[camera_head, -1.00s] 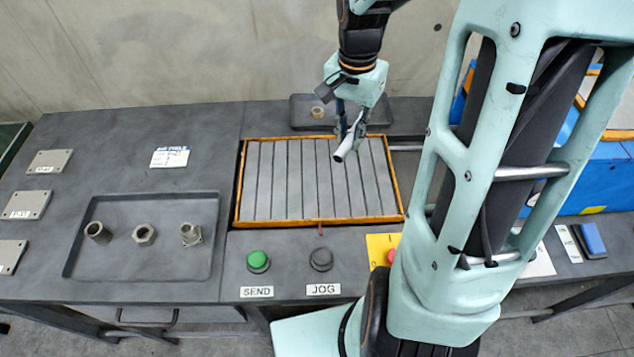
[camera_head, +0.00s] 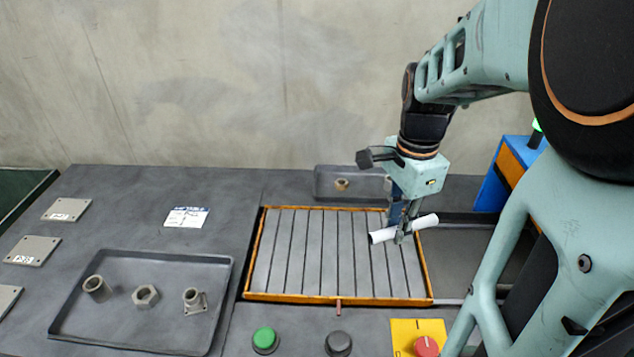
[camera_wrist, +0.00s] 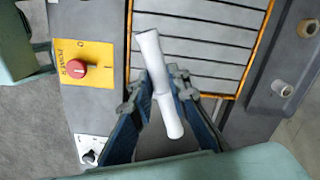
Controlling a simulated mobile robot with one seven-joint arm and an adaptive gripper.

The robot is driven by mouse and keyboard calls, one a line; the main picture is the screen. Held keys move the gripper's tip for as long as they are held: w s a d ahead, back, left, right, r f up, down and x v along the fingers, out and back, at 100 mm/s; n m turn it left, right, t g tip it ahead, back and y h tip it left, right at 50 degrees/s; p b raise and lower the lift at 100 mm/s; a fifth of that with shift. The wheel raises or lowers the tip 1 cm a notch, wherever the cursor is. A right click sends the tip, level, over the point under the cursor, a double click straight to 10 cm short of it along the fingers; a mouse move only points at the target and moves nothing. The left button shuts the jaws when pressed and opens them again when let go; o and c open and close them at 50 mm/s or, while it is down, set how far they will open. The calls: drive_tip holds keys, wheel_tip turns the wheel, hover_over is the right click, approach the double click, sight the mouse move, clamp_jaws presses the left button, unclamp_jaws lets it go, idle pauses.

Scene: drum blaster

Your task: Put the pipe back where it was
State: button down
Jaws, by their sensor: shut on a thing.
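A white pipe (camera_head: 404,228) is held crosswise in my gripper (camera_head: 405,226), above the right part of the slatted panel with the orange frame (camera_head: 338,301). In the head view the pipe slants, its right end higher in the picture. In the wrist view the pipe (camera_wrist: 160,85) lies between the two fingers (camera_wrist: 155,97), which close on its middle. Both pipe ends stick out free of the fingers. The pipe appears raised above the panel and apart from it.
A grey tray (camera_head: 130,338) at the left holds several metal fittings. A small tray (camera_head: 325,182) with a fitting stands behind the panel. A green button (camera_head: 265,340), a black button (camera_head: 338,343) and a red knob on a yellow plate (camera_head: 405,327) line the front. Blue equipment (camera_head: 502,180) stands right.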

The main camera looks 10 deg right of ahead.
drive_tip(key=w+a+f, duration=0.4)
drive_tip(key=w+a, duration=0.1)
drive_tip(key=a, duration=0.2)
drive_tip(key=b, duration=0.1)
hover_over(330, 251)
drive_tip(key=d, duration=0.1)
drive_tip(key=f, duration=0.4)
drive_tip(key=shift+s+f, duration=0.15)
drive_tip(key=shift+s, duration=0.25)
drive_tip(key=shift+w+a+f, duration=0.25)
drive_tip(key=shift+a+f, duration=0.1)
drive_tip(key=shift+f, duration=0.25)
drive_tip(key=shift+w+a+f+b, duration=0.1)
drive_tip(key=shift+f+b, duration=0.15)
drive_tip(key=shift+f, duration=0.55)
drive_tip(key=shift+w+a+f+b, duration=0.1)
drive_tip(key=shift+f+b, duration=0.1)
drive_tip(key=shift+f, duration=0.55)
drive_tip(key=shift+f+b, duration=0.3)
drive_tip(key=shift+b, duration=0.05)
drive_tip(key=c, duration=1.8)
unclamp_jaws()
drive_tip(key=shift+c, duration=0.2)
drive_tip(key=shift+r+p, duration=0.15)
drive_tip(key=shift+p, duration=0.15)
